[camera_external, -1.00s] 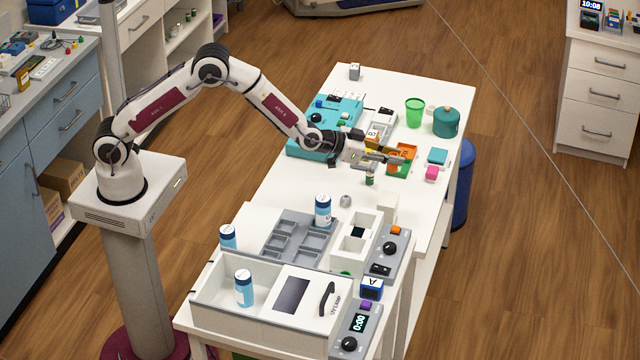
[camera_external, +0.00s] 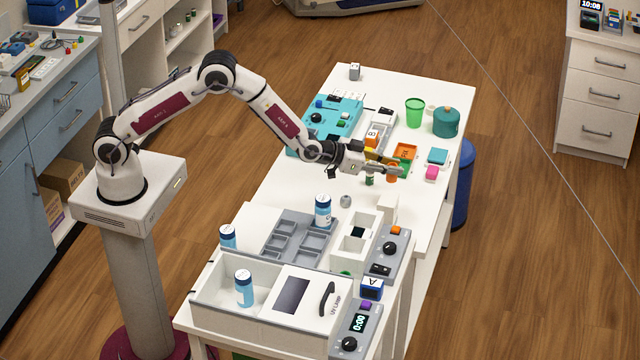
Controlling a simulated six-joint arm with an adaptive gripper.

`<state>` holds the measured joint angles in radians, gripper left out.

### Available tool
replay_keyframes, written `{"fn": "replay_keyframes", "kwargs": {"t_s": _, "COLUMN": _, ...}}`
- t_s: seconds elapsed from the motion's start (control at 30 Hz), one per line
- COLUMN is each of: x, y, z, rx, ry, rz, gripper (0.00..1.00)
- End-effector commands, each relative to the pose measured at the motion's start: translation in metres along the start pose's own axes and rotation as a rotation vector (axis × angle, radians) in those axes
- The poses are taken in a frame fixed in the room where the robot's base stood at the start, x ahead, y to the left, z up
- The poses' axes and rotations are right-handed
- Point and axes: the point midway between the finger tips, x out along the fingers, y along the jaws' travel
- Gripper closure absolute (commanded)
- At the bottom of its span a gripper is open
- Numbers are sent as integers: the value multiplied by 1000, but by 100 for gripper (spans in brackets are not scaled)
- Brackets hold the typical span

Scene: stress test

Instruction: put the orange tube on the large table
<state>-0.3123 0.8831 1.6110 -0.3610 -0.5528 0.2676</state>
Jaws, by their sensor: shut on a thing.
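My gripper (camera_external: 390,170) is over the white large table (camera_external: 300,190), to the right of its middle. It is shut on the orange tube (camera_external: 391,178), whose orange body shows partly below and between the fingers. The rest of the tube is hidden by the fingers. I cannot tell how far its lower end is from the table top. A small dark green and brown tube (camera_external: 369,179) stands on the table just left of the fingertips.
A grey round piece (camera_external: 346,201) and a white block (camera_external: 387,207) are in front. Bare table lies between.

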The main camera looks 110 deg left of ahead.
Motion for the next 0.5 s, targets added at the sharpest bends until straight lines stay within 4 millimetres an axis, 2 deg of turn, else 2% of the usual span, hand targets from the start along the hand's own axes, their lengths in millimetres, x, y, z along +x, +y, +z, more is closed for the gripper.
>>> {"fn": "replay_keyframes", "kwargs": {"t_s": 0.2, "x": 11, "y": 1, "z": 27, "rx": 0, "ry": -2, "rz": 0, "gripper": 95}}
{"fn": "replay_keyframes", "kwargs": {"t_s": 0.5, "x": 14, "y": 1, "z": 34, "rx": 0, "ry": 1, "rz": 0, "gripper": 95}}
